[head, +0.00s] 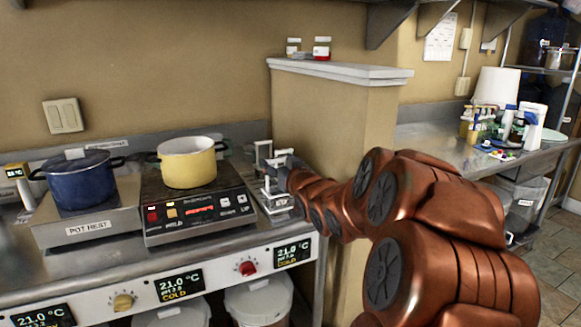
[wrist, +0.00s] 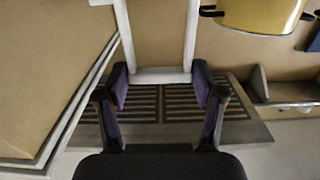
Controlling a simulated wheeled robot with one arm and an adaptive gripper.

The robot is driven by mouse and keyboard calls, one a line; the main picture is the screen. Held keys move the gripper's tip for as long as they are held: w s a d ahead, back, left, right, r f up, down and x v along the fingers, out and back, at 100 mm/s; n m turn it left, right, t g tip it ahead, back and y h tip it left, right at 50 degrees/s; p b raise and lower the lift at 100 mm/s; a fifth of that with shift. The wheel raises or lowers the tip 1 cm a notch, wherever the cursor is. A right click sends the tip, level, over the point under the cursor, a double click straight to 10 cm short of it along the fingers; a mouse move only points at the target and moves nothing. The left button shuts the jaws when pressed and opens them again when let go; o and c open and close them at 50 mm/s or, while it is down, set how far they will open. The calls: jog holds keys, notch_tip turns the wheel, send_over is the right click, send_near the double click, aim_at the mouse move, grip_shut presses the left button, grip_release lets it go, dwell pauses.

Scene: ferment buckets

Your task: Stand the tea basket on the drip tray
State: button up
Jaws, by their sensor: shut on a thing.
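The tea basket shows as a pale, squared frame in the head view (head: 264,155), at the end of my arm. In the wrist view its white U-shaped bar (wrist: 160,76) lies between my fingertips, and its sides run out of the top edge. My gripper (wrist: 160,92) is shut on this bar; it also shows in the head view (head: 283,167). The drip tray, with dark slats in the wrist view (wrist: 165,116), lies beyond the fingers. In the head view the tray (head: 277,204) is right of the hot plate, partly hidden. I cannot tell whether basket and tray touch.
A yellow pot (head: 188,163) stands on the control-panel hot plate (head: 195,208), left of my gripper. A blue lidded pot (head: 80,181) stands on the pot rest (head: 87,228). A tan half-wall (head: 330,115) rises close behind my gripper. White buckets (head: 258,303) sit below the counter.

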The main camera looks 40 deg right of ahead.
jog(key=w+d+f+p, duration=0.1)
jog(key=w+d+f, duration=0.1)
jog(key=d, duration=0.3)
jog(key=w+d+f, duration=0.2)
jog(key=w+d, duration=0.1)
jog(key=d, duration=0.2)
jog(key=shift+w+d+f+p, duration=0.25)
jog(key=shift+p, duration=0.15)
jog(key=shift+f, duration=0.15)
jog(key=o, duration=1.8)
jog(key=shift+c, duration=0.2)
jog(key=v, duration=1.2)
jog(key=shift+b, duration=0.45)
